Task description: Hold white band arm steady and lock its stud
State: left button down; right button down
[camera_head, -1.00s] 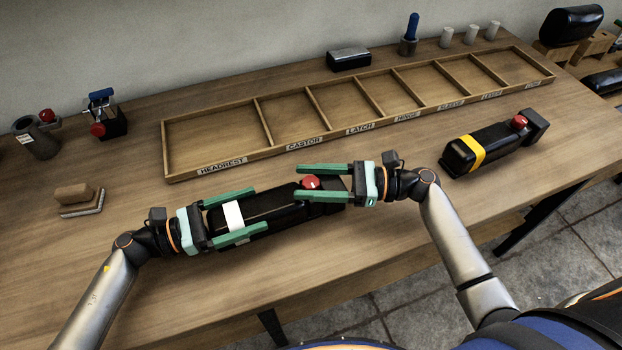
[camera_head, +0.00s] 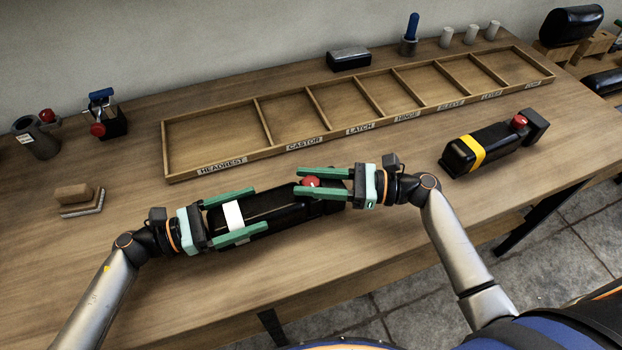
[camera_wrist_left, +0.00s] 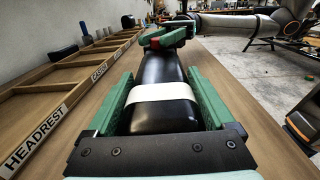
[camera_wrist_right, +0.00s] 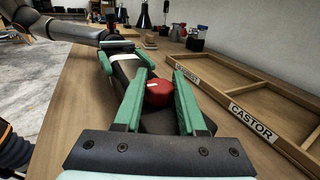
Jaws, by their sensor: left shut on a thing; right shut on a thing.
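The white band arm (camera_head: 268,207) is a black padded armrest lying on the bench, with a white band (camera_head: 233,215) near its left end. My left gripper (camera_head: 250,212) is shut on the padded body, one finger along each side; the left wrist view also shows the white band (camera_wrist_left: 162,92) between the fingers. The red stud (camera_head: 311,182) stands at the arm's right end. My right gripper (camera_head: 300,182) is shut on the stud, its fingers on either side; the stud also shows in the right wrist view (camera_wrist_right: 159,92), with a small white mark on top.
A yellow band arm (camera_head: 478,152) with a red stud lies to the right. A labelled wooden tray (camera_head: 290,147) lies behind. A brush-like block (camera_head: 77,198) and small fixtures (camera_head: 104,118) stand at left. Bare bench lies in front.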

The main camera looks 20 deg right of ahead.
jog(key=m+t+h, duration=0.2)
jog(key=t, duration=0.1)
jog(key=m+t+h, duration=0.2)
jog(key=m+t, duration=0.1)
jog(key=shift+a+t+h, duration=0.1)
jog(key=shift+t+h, duration=0.2)
jog(key=shift+h, duration=0.1)
jog(key=shift+f+m+t+h, duration=0.1)
jog(key=shift+m+t+h, duration=1.1)
jog(key=shift+m+h, duration=0.45)
jog(key=shift+h, duration=0.35)
jog(key=shift+c, duration=2.4)
grip_release()
jog(key=v, duration=1.2)
